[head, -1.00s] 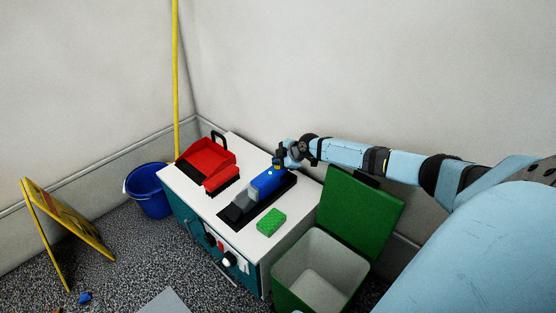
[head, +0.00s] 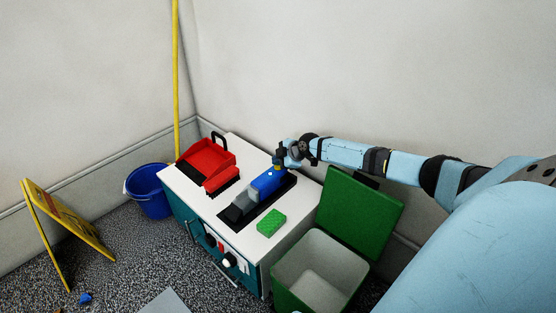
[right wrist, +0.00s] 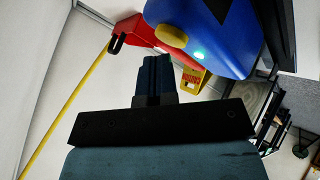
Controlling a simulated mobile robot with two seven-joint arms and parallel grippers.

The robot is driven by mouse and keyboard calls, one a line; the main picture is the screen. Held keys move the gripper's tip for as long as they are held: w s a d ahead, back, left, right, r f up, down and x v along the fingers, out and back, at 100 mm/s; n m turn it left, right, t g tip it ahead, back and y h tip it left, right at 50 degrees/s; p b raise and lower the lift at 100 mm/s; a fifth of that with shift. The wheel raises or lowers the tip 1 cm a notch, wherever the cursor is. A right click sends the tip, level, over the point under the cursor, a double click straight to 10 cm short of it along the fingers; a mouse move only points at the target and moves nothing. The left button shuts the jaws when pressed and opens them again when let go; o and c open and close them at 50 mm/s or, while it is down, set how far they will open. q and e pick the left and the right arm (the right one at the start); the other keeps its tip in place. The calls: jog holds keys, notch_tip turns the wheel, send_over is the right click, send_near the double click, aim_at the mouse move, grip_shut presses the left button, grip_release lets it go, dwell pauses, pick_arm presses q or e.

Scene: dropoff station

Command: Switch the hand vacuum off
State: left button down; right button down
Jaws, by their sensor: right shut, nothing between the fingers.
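The hand vacuum (head: 265,184) is blue with a grey nozzle and lies in a black holder (head: 290,187) on the white cabinet top. In the right wrist view the vacuum's blue body (right wrist: 215,50) fills the upper right, with a round yellow button (right wrist: 171,36) and a glowing green-cyan light (right wrist: 199,54) beside it. My right gripper (head: 278,160) is at the vacuum's rear end, close to it. In the right wrist view its fingers (right wrist: 155,70) are shut and empty, just below the button in the picture. Contact cannot be told. My left gripper is not in view.
A red dustpan (head: 207,157) and red brush (head: 221,180) lie left of the vacuum on the cabinet top (head: 200,196). A green sponge (head: 271,222) lies in front of it. An open green bin (head: 360,212) stands right. A blue bucket (head: 150,192) and yellow sign (head: 65,222) stand left.

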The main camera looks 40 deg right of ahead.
aim_at(278, 167)
jog(key=shift+r+p, duration=1.9)
jog(key=shift+r, duration=1.15)
